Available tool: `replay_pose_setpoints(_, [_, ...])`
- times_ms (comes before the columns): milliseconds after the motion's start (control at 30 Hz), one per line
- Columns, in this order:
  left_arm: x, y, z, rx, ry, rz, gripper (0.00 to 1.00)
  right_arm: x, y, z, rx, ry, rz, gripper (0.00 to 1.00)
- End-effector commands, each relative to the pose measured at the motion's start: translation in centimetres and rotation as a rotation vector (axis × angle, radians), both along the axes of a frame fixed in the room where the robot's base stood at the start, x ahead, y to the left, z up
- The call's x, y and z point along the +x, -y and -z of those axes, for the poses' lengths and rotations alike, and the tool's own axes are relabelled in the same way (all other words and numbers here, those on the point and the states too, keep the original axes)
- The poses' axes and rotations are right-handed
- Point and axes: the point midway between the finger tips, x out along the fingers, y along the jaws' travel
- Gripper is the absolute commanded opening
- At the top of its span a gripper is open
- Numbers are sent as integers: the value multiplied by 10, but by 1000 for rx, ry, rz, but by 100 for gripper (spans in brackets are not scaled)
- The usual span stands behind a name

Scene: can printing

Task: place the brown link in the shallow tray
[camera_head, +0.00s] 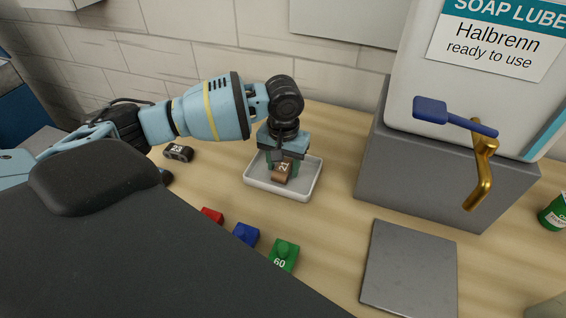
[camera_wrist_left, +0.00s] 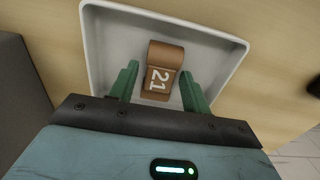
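The brown link (camera_head: 281,173), marked 21, is inside the shallow white tray (camera_head: 257,184). In the left wrist view the brown link (camera_wrist_left: 160,72) appears to rest on the tray's floor, with the tray's rim (camera_wrist_left: 90,40) around it. My left gripper (camera_head: 283,166) points down over the tray. Its two green fingers (camera_wrist_left: 159,74) stand apart on either side of the link, with gaps showing between them and it. The gripper hides part of the tray and link in the head view. My right gripper is not in view.
A dark link (camera_head: 178,152) lies left of the tray. Red (camera_head: 212,215), blue (camera_head: 245,235) and green (camera_head: 284,254) pieces lie in front. A grey block (camera_head: 440,180) carries a soap-lube container (camera_head: 420,75). A flat grey plate (camera_head: 408,270) lies front right.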

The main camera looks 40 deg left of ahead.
Motion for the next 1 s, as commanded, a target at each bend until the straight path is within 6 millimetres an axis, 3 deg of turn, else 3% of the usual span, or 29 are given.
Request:
replay_pose_setpoints(433, [0, 0, -5, 0, 0, 0, 56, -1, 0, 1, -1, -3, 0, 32])
replay_pose_setpoints(1000, [1, 1, -107, -1, 3, 0, 56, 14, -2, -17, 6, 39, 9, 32])
